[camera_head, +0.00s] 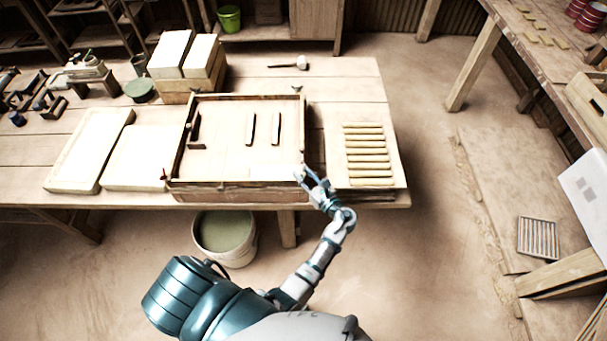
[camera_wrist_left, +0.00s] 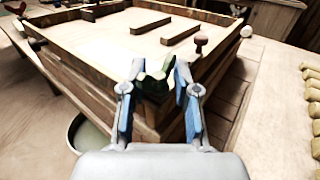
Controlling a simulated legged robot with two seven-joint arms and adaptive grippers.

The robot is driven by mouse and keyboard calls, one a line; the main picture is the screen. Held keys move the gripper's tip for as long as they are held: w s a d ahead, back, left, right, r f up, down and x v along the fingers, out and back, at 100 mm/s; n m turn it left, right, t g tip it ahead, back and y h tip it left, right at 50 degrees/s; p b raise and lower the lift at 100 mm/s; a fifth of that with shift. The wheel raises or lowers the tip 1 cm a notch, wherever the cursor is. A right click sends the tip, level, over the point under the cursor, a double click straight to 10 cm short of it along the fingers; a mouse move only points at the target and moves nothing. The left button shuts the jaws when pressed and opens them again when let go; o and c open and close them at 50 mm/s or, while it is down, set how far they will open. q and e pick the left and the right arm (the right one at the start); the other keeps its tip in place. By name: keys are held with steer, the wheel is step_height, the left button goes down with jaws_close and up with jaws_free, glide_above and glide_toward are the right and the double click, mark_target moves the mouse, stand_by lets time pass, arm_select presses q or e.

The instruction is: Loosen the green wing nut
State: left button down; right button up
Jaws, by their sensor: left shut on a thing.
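The wooden tile press frame (camera_head: 240,187) stands on the workbench with two dark strips (camera_head: 250,129) inside. The green wing nut (camera_wrist_left: 155,80) sits at the frame's near right corner in the left wrist view. My left gripper (camera_head: 307,177) reaches that corner from the front. In the left wrist view its blue-padded fingers (camera_wrist_left: 157,82) are closed around the wing nut, one on each side. The gripper largely hides the nut in the head view. A red wing nut (camera_head: 163,174) is at the near left corner. A brown-red knob (camera_wrist_left: 200,43) shows on the right side. My right gripper is not in view.
A board with several yellowish bars (camera_head: 365,156) lies right of the frame. Pale slabs (camera_head: 88,150) lie to the left. A mallet (camera_head: 302,62) lies behind. A bucket (camera_head: 224,262) stands on the floor below the bench's front edge.

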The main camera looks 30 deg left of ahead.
arm_select(q)
steer(key=shift+s+f, duration=0.15)
steer(key=shift+f, duration=0.05)
steer(key=c, duration=1.1)
jaws_free()
steer(key=shift+d, duration=0.1)
steer(key=shift+s+d+r, duration=0.1)
steer(key=shift+r, duration=0.1)
steer(key=shift+d, duration=0.15)
steer(key=v, duration=0.7)
steer(key=shift+d, duration=0.25)
steer(key=shift+a+f, duration=0.1)
